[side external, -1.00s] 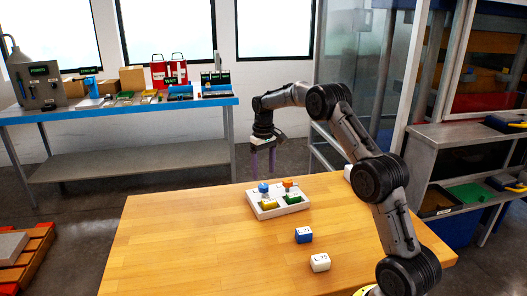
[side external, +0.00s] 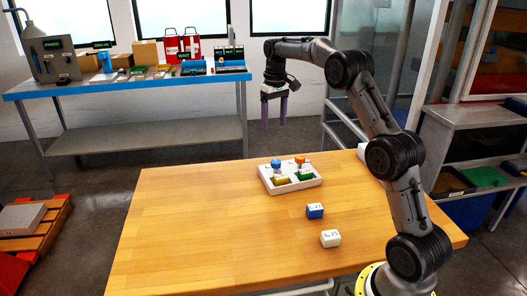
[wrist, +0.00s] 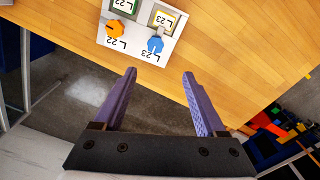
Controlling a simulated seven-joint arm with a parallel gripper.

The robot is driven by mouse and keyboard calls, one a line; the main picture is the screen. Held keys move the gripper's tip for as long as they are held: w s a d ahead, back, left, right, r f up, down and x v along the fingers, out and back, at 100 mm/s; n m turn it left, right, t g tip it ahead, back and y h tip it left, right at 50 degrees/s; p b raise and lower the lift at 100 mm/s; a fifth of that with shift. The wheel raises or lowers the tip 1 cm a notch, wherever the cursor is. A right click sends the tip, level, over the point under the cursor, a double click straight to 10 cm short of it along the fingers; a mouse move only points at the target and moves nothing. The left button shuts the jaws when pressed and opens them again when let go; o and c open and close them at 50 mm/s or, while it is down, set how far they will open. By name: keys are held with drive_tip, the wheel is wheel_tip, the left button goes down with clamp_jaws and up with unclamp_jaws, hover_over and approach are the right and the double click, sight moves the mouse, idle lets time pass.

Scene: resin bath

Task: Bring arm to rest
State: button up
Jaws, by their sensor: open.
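My gripper (side external: 274,125) hangs with its purple fingers pointing down, beyond the far edge of the wooden table (side external: 190,230) and above the level of the white tray. In the wrist view its two fingers (wrist: 160,74) are spread apart with nothing between them. The white tray (side external: 268,184) stands on the table and holds a blue knob (side external: 276,164), an orange knob (side external: 300,159), a yellow block (side external: 282,180) and a green block (side external: 304,175). In the wrist view the tray (wrist: 143,48) shows labels L22 and L23, apart from the fingers.
A blue block (side external: 315,211) and a white block (side external: 330,238) sit on the table nearer the camera. A bench (side external: 130,87) with several items stands by the back wall. Grey shelves (side external: 470,140) stand at right. The table's left side is clear.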

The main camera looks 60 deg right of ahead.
drive_tip(key=s+a+r+n+t, duration=0.1)
drive_tip(key=s+a+r, duration=0.2)
drive_tip(key=a+r, duration=0.4)
drive_tip(key=s+a+r+n+t, duration=0.1)
drive_tip(key=s+a+r+t, duration=0.1)
drive_tip(key=s+a+r, duration=0.4)
drive_tip(key=s+a+r+n+t, duration=0.1)
drive_tip(key=s+a+r+n, duration=0.15)
drive_tip(key=s+a, duration=0.7)
drive_tip(key=s+a+f+t, duration=0.1)
drive_tip(key=s+a+f, duration=0.2)
drive_tip(key=s+f, duration=0.9)
drive_tip(key=shift+s, duration=0.75)
drive_tip(key=shift+m, duration=0.25)
drive_tip(key=shift+f, duration=0.1)
